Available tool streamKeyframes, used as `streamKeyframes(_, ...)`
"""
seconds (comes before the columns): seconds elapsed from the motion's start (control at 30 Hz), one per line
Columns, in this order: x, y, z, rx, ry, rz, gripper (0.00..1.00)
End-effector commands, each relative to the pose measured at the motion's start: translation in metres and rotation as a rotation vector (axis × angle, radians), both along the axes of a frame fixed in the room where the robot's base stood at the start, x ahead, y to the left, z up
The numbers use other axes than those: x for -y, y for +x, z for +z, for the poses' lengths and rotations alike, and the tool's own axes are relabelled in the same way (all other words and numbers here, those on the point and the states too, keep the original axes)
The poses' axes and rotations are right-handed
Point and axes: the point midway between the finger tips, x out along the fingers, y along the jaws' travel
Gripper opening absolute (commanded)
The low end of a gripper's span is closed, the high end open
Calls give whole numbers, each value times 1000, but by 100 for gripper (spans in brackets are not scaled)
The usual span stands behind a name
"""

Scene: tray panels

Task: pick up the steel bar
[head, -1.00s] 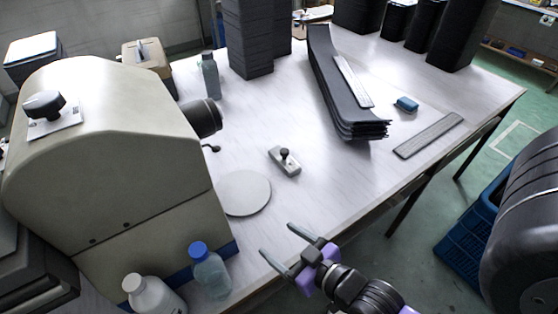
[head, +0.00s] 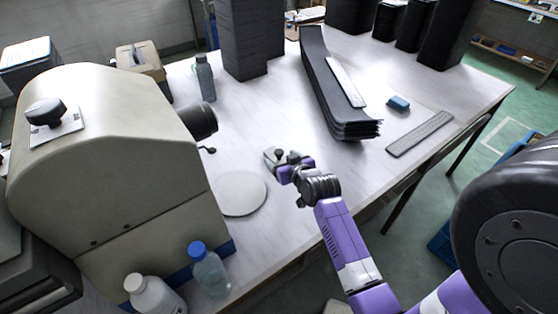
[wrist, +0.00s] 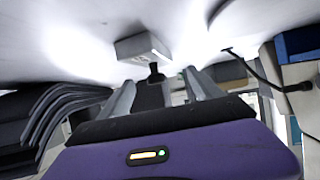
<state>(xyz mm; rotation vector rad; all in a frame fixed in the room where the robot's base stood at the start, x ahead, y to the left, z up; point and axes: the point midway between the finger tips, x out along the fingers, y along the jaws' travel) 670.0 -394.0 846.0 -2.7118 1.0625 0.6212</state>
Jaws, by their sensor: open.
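The steel bar (head: 271,155) is a short, pale grey block with a black knob on top. It lies on the white table, right of a round grey disc, and my gripper partly hides it in the head view. In the wrist view the bar (wrist: 140,46) lies just beyond my fingers, and its black knob (wrist: 154,71) shows between them. My gripper (head: 284,161) is open and empty at the bar, with one finger on each side of the knob in the wrist view. I cannot tell whether the fingers touch it.
The round disc (head: 241,193) and a large beige machine (head: 115,155) are to the left. A stack of curved dark panels (head: 335,95) stands beyond to the right, near a flat grey strip (head: 420,133) and a blue block (head: 398,103). A bottle (head: 205,77) stands behind.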

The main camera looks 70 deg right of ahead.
Motion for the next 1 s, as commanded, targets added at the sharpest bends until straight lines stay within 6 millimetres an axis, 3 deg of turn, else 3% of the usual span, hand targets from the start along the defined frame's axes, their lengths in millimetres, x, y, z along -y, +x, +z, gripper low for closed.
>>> streamKeyframes(0.4,30,26,-27,1,-1,0,74)
streamKeyframes(0.7,32,28,-30,-1,-1,0,74)
streamKeyframes(1.0,31,28,-30,-1,-1,0,17)
